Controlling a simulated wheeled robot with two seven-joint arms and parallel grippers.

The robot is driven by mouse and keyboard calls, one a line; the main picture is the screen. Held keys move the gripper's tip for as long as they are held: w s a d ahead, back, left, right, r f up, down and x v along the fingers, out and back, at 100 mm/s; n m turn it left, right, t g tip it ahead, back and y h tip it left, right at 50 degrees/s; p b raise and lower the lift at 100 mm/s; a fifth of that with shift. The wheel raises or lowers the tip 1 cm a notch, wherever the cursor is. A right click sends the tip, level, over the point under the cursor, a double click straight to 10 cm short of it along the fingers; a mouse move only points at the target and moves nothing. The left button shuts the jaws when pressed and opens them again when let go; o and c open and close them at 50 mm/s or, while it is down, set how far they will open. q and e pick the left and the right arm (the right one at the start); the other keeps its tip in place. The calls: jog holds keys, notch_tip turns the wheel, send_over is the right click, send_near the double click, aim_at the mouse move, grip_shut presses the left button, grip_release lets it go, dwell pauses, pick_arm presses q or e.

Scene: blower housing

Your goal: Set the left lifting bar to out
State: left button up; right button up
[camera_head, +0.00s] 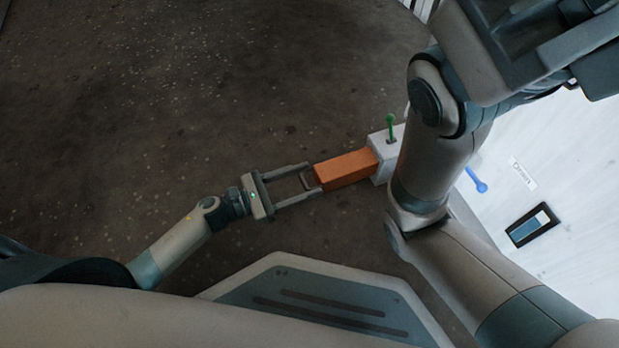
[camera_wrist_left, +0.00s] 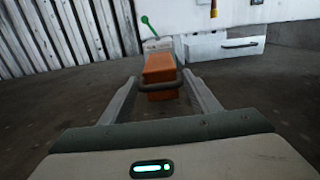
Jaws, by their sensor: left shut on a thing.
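The left lifting bar is the orange bar (camera_head: 345,169), reaching left from a pale block on the white housing in the head view. It also shows in the left wrist view (camera_wrist_left: 160,70), straight ahead between my fingers. A dark loop handle (camera_head: 308,181) sits on its near end, and the handle crosses between the fingers in the left wrist view (camera_wrist_left: 158,87). My left gripper (camera_head: 303,182) is shut on this handle, with one finger at each side. My right arm crosses the right of the head view; I cannot make out its fingertips.
The pale block (camera_head: 383,166) carries a green lever (camera_head: 390,127). The white housing (camera_head: 570,160) fills the right side, with a blue lever (camera_head: 477,181) and a dark-framed panel (camera_head: 532,225). The dark floor (camera_head: 150,110) on the left is clear.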

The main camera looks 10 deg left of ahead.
pick_arm(q)
jog(key=shift+s+a, duration=0.1)
jog(key=o, duration=1.5)
jog(key=shift+s+a, duration=0.1)
jog(key=shift+a, duration=0.05)
